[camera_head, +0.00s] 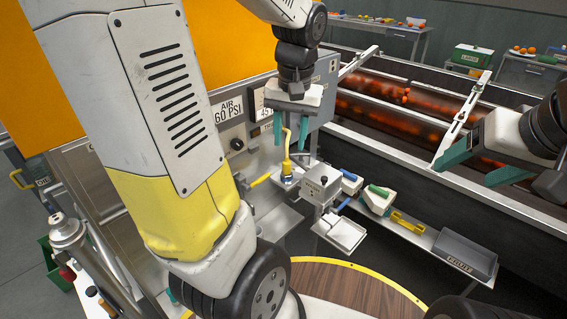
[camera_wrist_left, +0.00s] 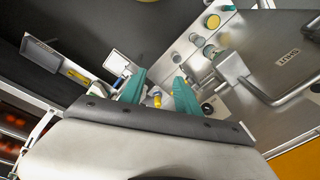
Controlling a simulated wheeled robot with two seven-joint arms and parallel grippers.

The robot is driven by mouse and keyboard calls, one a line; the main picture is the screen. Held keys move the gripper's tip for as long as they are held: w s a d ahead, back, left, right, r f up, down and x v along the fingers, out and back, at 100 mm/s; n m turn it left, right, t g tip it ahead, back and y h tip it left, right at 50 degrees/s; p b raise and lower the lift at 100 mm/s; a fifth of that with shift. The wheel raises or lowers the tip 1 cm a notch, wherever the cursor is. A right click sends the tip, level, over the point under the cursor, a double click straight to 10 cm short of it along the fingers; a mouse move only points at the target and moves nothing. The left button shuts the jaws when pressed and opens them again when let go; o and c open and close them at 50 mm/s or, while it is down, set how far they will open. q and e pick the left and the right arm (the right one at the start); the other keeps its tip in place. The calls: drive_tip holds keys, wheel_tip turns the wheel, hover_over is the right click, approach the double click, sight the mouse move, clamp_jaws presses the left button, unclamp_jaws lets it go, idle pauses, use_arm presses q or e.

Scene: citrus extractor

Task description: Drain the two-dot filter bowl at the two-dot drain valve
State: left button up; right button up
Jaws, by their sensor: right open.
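My left gripper (camera_head: 291,135) points down at the machine panel, its teal fingers apart on either side of a yellow bent handle (camera_head: 287,150). The handle rises from a fitting with a blue ring (camera_head: 287,179). A second yellow lever (camera_head: 261,180) sticks out left of the fitting. No dot marks are legible, so I cannot tell which part is the two-dot bowl or valve. My right gripper (camera_head: 485,163) is open and empty at the right.
A grey box (camera_head: 321,186) with a white tray (camera_head: 346,233) stands right of the fitting. A shelf holds a green-handled tool (camera_head: 378,199), a yellow tool (camera_head: 407,222) and a grey bin (camera_head: 465,253). A dark conveyor wall (camera_head: 400,150) runs behind.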

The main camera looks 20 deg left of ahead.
use_arm(q)
drive_tip(key=w+a+f+n+g+y, duration=0.1)
drive_tip(key=w+a+f+g+y, duration=0.25)
drive_tip(key=w+f, duration=0.4)
drive_tip(key=g+y, duration=0.2)
drive_tip(key=y, duration=0.9)
approach(262, 177)
drive_tip(key=s+a+r, duration=0.3)
drive_tip(key=s+r, duration=0.1)
wheel_tip(262, 177, down, 8)
drive_tip(key=w+m+t+y, duration=0.1)
drive_tip(key=t+y, duration=0.4)
drive_tip(key=shift+h, duration=0.25)
drive_tip(key=a, duration=0.2)
drive_tip(key=a+r, duration=0.1)
drive_tip(key=a, duration=0.3)
drive_tip(key=shift+w+a+r, duration=0.2)
drive_tip(key=shift+a+r, duration=0.05)
drive_tip(key=shift+a, duration=0.05)
clamp_jaws()
